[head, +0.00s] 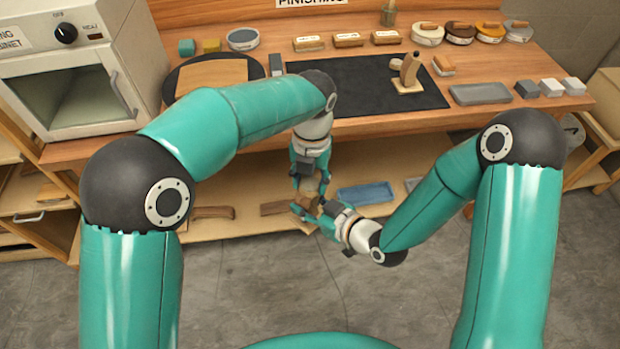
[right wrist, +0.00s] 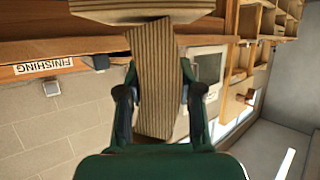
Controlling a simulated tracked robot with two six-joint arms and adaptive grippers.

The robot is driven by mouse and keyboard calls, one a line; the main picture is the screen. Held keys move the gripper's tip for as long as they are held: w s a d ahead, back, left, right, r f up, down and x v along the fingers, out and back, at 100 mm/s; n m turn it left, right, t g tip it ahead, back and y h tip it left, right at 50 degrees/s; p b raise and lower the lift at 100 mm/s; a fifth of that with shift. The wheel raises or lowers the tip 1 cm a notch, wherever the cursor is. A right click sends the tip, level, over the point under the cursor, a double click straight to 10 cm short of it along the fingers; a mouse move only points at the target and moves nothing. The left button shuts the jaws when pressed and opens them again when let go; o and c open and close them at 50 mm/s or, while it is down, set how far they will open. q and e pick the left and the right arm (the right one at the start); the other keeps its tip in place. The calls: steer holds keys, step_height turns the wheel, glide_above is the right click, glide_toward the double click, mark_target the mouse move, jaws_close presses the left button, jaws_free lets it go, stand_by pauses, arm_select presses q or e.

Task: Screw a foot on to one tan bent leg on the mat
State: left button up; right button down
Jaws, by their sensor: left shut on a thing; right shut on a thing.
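A tan laminated leg (right wrist: 154,85) with striped layers stands between the fingers of my right gripper (right wrist: 158,98), which is shut on it. A wider striped wooden piece (right wrist: 140,12) meets or overlaps the leg's far end at the top of the right wrist view; I cannot tell whether they are joined. In the head view my left gripper (head: 308,186) points down and is shut on a small wooden piece, mostly hidden. My right gripper (head: 326,214) reaches in from the right, close beside it. On the dark mat (head: 340,88) a tan bent piece (head: 410,67) stands on a pale square base (head: 408,87).
Both grippers are in front of the bench (head: 540,62), over the lower shelf. A blue tray (head: 364,194) lies on that shelf. A grey tray (head: 480,93), blocks and round tins line the bench top. A white cabinet (head: 75,70) stands at left. The mat's left part is clear.

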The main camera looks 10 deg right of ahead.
arm_select(q)
steer(key=shift+w+a+m, duration=0.1)
steer(key=shift+w+m, duration=0.05)
steer(key=shift+m, duration=0.45)
steer(key=o, duration=0.8)
steer(key=shift+r, duration=2.3)
steer(key=shift+c, duration=0.3)
